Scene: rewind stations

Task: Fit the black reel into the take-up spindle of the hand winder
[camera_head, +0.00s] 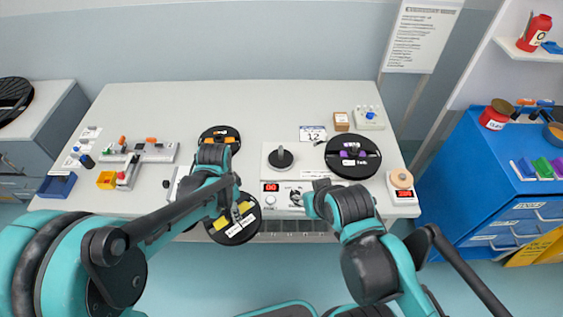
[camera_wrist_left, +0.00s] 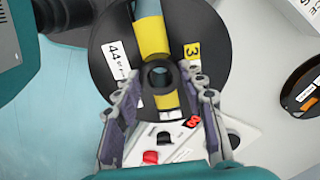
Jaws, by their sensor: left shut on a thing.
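My left gripper (camera_head: 240,212) is shut on a black reel (camera_head: 225,233) with a yellow core and white labels, near the front edge of the table. In the left wrist view the fingers (camera_wrist_left: 160,78) close around the hub of the reel (camera_wrist_left: 105,55), whose flange faces the camera. A white winder (camera_head: 270,172) with a red display and a dark round part on top (camera_head: 281,158) stands to the right. I cannot tell which part of it is the take-up spindle. My right gripper (camera_head: 318,190) is by the winder's front right; its fingers are not clear.
A black reel with orange (camera_head: 220,132) lies behind my left gripper; one with purple (camera_head: 362,165) lies right of the winder. A blue bin (camera_head: 56,185) and small parts stand at the left, a small device (camera_head: 402,194) at the right. The table's back middle (camera_head: 270,98) is clear.

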